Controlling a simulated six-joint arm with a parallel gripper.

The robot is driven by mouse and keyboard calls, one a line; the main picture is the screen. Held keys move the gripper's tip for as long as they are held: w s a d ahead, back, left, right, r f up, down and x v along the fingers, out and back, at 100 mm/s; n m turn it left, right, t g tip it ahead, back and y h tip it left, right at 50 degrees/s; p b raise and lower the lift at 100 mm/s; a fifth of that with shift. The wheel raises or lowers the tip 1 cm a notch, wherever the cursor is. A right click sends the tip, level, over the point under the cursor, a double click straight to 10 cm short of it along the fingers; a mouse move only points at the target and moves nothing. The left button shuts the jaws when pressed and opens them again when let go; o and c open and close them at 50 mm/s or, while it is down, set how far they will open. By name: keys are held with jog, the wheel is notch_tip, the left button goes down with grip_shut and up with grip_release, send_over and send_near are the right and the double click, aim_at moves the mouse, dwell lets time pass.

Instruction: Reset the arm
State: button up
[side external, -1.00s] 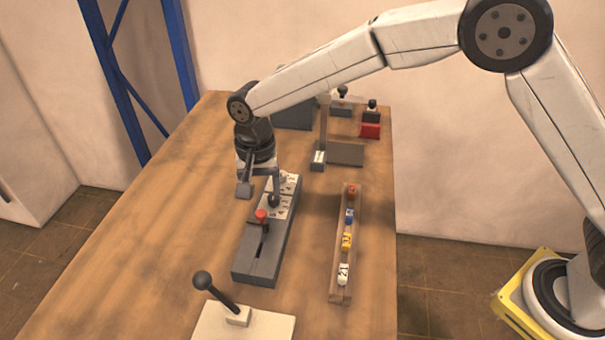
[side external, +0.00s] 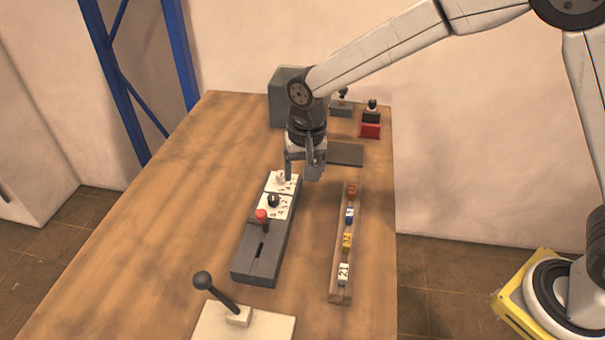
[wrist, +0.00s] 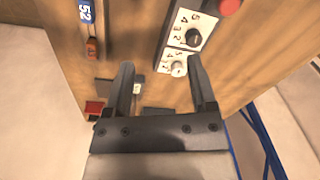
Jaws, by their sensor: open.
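My gripper (side external: 304,168) hangs from my arm above the table, beside the far end of the grey control panel (side external: 262,253). It is open and empty, with its two fingers (wrist: 163,88) apart in the wrist view. The panel carries a red knob (side external: 261,215), a black dial (side external: 273,200) and a white dial (side external: 281,178) on white numbered plates. In the wrist view the black dial (wrist: 193,37) and white dial (wrist: 178,68) lie beyond the fingertips; neither is held.
A wooden rack (side external: 341,294) with several coloured numbered blocks stands right of the panel. A black-knobbed lever (side external: 203,281) on a pale base stands at the front. A grey box (side external: 284,88), a flat grey plate (side external: 347,154) and a red block (side external: 370,131) are at the back. The table's left side is clear.

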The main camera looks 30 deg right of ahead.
jog(key=s+d+f+n+t, duration=0.1)
jog(key=s+d+n, duration=0.3)
jog(key=s+d, duration=1.2)
jog(key=shift+s+d+n+t, duration=0.3)
jog(key=shift+s+d+t, duration=0.1)
jog(key=shift+d, duration=0.05)
